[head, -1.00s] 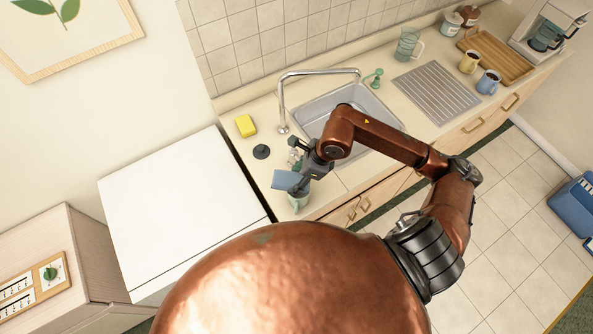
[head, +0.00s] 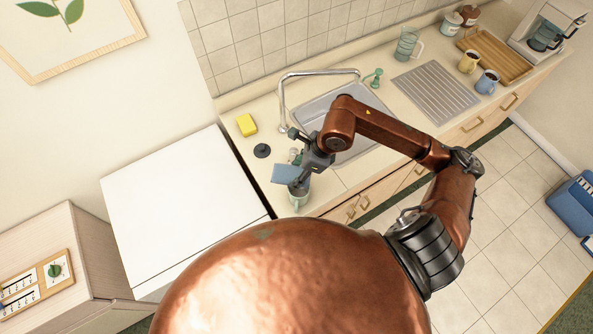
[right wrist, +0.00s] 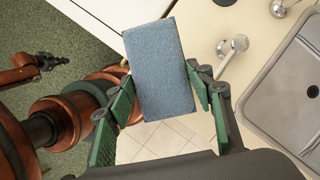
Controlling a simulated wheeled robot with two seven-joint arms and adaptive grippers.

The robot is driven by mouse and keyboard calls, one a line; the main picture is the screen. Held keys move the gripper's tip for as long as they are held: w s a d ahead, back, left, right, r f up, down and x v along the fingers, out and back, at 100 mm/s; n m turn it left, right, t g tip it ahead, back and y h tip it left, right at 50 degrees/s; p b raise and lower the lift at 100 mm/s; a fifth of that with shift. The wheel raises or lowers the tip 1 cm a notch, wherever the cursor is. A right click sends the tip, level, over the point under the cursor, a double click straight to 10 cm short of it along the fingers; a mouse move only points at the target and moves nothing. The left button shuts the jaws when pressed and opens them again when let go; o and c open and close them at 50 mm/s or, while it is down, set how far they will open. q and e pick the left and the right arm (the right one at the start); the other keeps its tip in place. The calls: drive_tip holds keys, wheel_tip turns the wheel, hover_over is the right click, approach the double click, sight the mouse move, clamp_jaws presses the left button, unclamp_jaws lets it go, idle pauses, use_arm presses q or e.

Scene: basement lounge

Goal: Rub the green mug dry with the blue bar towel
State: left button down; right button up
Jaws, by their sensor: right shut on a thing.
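My right gripper (head: 302,180) is shut on the towel, over the mug. I cannot tell whether the towel touches the mug. The mug is hidden in the right wrist view. My left gripper (right wrist: 48,61) shows small at that view's left, away from the counter; its jaws are unclear.
The sink (head: 345,110) and its tap (head: 283,100) are right of the mug. A yellow sponge (head: 246,124) and black stopper (head: 262,150) lie behind it. A white appliance top (head: 185,205) is to the left. Other mugs stand far right.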

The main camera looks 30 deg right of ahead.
wheel_tip(320, 180, up, 8)
drive_tip(key=p, duration=0.3)
drive_tip(key=shift+p, duration=0.4)
